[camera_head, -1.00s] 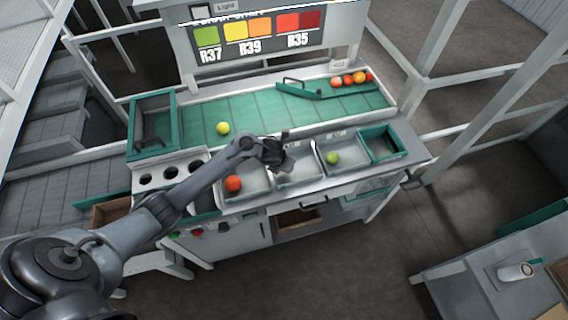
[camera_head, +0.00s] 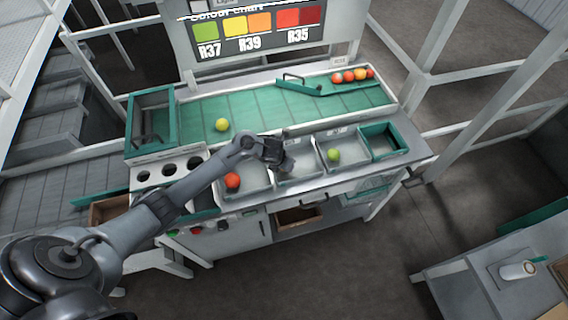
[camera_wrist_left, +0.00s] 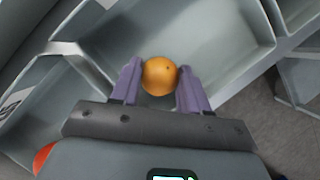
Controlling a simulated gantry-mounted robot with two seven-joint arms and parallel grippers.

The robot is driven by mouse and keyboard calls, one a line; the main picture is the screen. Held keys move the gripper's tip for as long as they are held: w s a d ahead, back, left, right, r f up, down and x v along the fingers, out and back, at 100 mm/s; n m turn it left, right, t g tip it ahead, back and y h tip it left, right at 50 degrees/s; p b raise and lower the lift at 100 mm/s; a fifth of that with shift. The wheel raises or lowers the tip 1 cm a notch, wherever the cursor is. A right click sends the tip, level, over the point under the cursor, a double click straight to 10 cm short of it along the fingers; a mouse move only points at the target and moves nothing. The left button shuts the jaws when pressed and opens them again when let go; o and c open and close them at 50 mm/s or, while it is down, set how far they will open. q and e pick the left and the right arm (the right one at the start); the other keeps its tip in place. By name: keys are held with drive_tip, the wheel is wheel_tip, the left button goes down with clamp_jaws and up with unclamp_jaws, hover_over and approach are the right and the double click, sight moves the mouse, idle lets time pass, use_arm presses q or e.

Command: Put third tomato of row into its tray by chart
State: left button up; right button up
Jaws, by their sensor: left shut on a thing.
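My left gripper (camera_wrist_left: 159,88) is shut on an orange tomato (camera_wrist_left: 159,76), which sits between its two fingertips. In the head view this gripper (camera_head: 284,165) is over the middle grey tray (camera_head: 304,177), and the held tomato is hidden there. The left grey tray (camera_head: 252,189) holds a red tomato (camera_head: 232,181); the right grey tray (camera_head: 343,163) holds a green tomato (camera_head: 333,155). The colour chart (camera_head: 258,28) shows green over R37, yellow and orange over R39, and reds over R35. My right gripper is not in view.
A yellow-green tomato (camera_head: 222,125) lies on the green belt (camera_head: 255,108). Several red and orange tomatoes (camera_head: 349,76) line up behind a green guide bar (camera_head: 299,88). A green-rimmed bin (camera_head: 383,141) stands right of the trays; a panel with round holes (camera_head: 168,170) lies left.

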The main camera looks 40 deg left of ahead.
use_arm(q)
drive_tip(key=shift+f+b, duration=0.45)
drive_tip(key=shift+f, duration=0.15)
drive_tip(key=o, duration=0.8)
drive_tip(key=shift+c, duration=1.3)
drive_tip(key=shift+r, duration=0.1)
wheel_tip(320, 180, up, 7)
drive_tip(key=p, duration=0.6)
drive_tip(key=shift+p, duration=0.35)
